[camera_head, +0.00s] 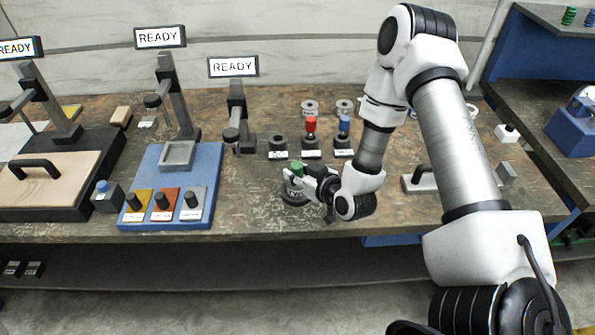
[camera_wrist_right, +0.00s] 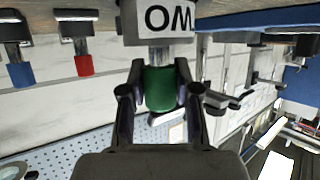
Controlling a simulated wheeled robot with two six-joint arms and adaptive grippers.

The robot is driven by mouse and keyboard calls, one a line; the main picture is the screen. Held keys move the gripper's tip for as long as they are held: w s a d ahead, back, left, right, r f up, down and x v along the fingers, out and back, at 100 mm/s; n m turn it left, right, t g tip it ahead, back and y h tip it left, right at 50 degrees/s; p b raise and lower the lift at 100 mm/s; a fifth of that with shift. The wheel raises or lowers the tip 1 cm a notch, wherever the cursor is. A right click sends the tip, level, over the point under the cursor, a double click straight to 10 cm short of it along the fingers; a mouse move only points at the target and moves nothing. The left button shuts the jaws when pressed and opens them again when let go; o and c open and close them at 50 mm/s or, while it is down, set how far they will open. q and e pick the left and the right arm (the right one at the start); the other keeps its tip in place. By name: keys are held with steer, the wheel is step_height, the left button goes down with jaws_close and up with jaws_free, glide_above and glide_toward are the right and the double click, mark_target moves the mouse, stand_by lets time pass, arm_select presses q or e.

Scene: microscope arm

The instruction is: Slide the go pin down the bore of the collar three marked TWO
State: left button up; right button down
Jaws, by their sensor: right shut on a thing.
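The go pin has a green handle (camera_head: 297,169) and a metal shank. My right gripper (camera_head: 310,176) is shut on the green handle, and the wrist view shows the handle (camera_wrist_right: 160,88) between its two fingers. The collar marked TWO (camera_head: 296,192) is a dark round piece with a white label, directly under the pin. The upside-down wrist view shows its label (camera_wrist_right: 168,17) and a short bright length of shank (camera_wrist_right: 160,56) between handle and collar. The pin looks in line with the bore. How deep the shank sits is hidden. My left gripper is not in view.
Behind stand a red-handled pin (camera_head: 311,124), a blue-handled pin (camera_head: 344,124) and an empty dark holder (camera_head: 278,143).

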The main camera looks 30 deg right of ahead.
mark_target(300, 174)
steer(key=c, duration=0.8)
jaws_free()
steer(key=shift+o, duration=0.2)
steer(key=shift+s, duration=0.1)
steer(key=v, duration=0.7)
steer(key=shift+s, duration=0.15)
steer(key=shift+a+r, duration=0.1)
steer(key=shift+r, duration=0.05)
